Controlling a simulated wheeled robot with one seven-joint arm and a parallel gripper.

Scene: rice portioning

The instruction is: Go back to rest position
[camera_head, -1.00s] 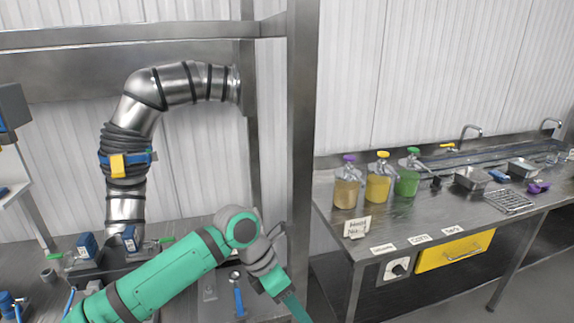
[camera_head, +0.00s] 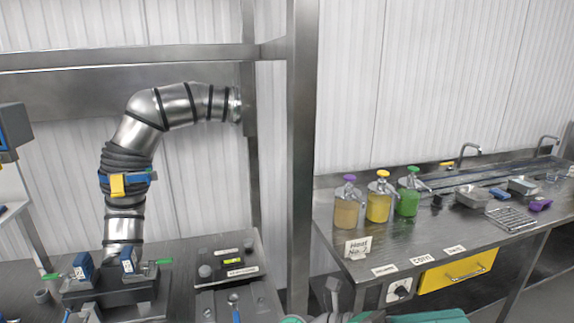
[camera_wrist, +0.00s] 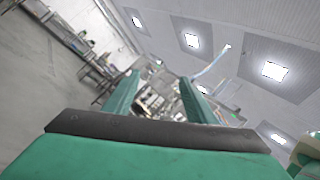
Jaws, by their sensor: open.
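My gripper (camera_wrist: 158,92) shows in the wrist view with its two green fingers apart and nothing between them. Beyond the fingers the view is tilted, with the room's floor, ceiling lights and distant equipment. In the head view only parts of my green arm show along the bottom edge. The fingertips cannot be made out there.
A steel counter (camera_head: 335,225) at right holds three pump jars, with yellow (camera_head: 379,205) in the middle, and metal trays (camera_head: 473,197). A yellow drawer (camera_head: 455,272) is below. A steel post (camera_head: 301,150) stands mid-view. A bent metal duct (camera_head: 150,115) and control box (camera_head: 228,260) are at left.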

